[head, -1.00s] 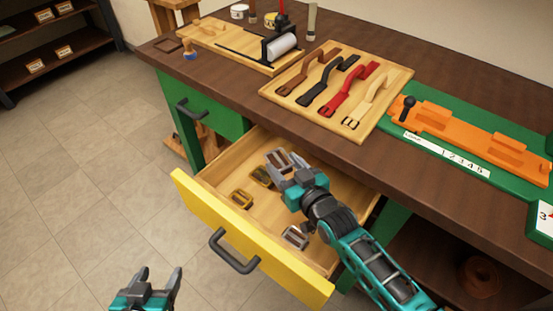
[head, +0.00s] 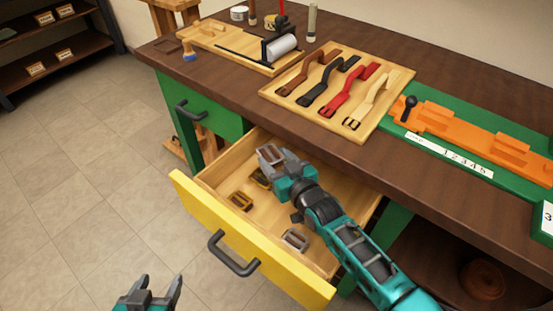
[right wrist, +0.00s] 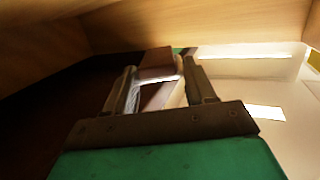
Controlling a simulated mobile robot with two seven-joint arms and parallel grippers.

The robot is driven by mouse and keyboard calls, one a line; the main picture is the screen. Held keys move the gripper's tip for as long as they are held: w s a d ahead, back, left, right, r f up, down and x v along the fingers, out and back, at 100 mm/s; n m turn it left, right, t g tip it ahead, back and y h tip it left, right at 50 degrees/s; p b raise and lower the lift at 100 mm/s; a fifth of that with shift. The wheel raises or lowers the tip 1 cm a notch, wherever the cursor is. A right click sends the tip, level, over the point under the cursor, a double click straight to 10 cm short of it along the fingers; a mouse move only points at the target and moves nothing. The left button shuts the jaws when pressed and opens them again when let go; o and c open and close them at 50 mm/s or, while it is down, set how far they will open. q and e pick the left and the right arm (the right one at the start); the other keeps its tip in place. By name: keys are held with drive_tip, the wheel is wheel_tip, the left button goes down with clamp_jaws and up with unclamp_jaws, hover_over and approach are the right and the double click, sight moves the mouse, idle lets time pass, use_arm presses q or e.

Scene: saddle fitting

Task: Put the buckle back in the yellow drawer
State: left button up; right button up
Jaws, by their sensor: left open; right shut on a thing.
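The yellow drawer (head: 232,239) is pulled out below the workbench. My right gripper (head: 268,161) is shut on a silver-grey buckle (head: 271,152) near the drawer's far left part; I cannot tell if the buckle touches the wood. In the right wrist view the buckle (right wrist: 160,80) sits between both fingers, with pale wood beyond. A brass buckle (head: 241,201) and a grey buckle (head: 295,239) lie in the drawer. Another brass buckle (head: 262,181) is partly hidden by my right gripper. My left gripper (head: 155,286) is open and empty, low in front of the drawer.
The bench top (head: 232,94) overhangs the drawer's back. On it are a strap board (head: 290,92) with several straps, a green base (head: 461,150) with an orange fixture (head: 465,131), and a wooden board (head: 217,42) with a roller (head: 282,47). Open floor lies left of the drawer.

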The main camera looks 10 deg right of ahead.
drive_tip(key=shift+f, duration=0.25)
drive_tip(key=o, duration=1.1)
drive_tip(key=shift+o, duration=0.2)
drive_tip(key=shift+r, duration=0.35)
drive_tip(key=shift+r+p, duration=0.5)
drive_tip(key=f+v, duration=0.1)
drive_tip(key=v, duration=0.6)
drive_tip(key=shift+s+r+p, duration=0.25)
drive_tip(key=shift+r+p, duration=0.1)
drive_tip(key=shift+p, duration=0.05)
